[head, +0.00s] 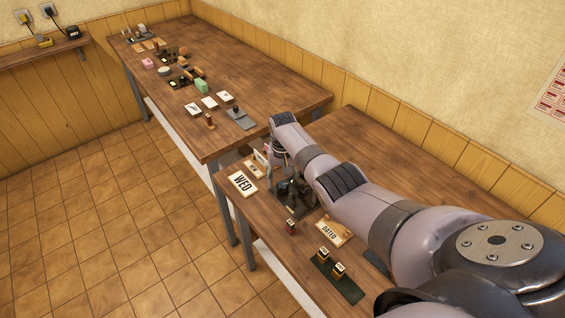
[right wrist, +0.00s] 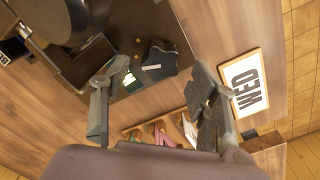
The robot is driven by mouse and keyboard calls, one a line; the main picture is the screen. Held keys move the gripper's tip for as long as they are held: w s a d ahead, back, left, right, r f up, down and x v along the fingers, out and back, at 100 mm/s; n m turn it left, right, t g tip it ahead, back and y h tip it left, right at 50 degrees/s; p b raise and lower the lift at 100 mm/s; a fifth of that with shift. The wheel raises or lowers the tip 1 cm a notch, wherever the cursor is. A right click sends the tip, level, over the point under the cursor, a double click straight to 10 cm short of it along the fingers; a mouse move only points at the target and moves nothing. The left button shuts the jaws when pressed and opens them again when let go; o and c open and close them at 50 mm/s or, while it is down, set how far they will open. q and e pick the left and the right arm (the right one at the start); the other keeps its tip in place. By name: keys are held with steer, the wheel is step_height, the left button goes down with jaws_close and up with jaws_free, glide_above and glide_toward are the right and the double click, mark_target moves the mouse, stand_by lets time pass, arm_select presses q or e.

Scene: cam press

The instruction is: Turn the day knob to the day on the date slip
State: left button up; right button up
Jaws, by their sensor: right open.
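The date slip (head: 242,183) lies on the near table and reads WED. It also shows in the right wrist view (right wrist: 252,82). My right gripper (head: 291,186) is low over the dark press, beside the slip, and hides part of it. In the right wrist view the right gripper's fingers (right wrist: 158,78) are wide apart with nothing held. A black lobed knob (right wrist: 162,60) with a pale mark, seemingly the day knob, shows beyond and between the fingers. I cannot tell how far off it is, nor which day it points to. My left gripper is not in view.
A DATED card (head: 333,232) and a dark tray (head: 345,289) with two small stamp-like blocks stand towards the front. A small red-based item (head: 291,227) is near the table edge. A farther table (head: 266,83) holds several small items.

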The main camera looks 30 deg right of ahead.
mark_target(282, 183)
step_height(282, 183, up, 10)
stand_by(0.3)
stand_by(0.5)
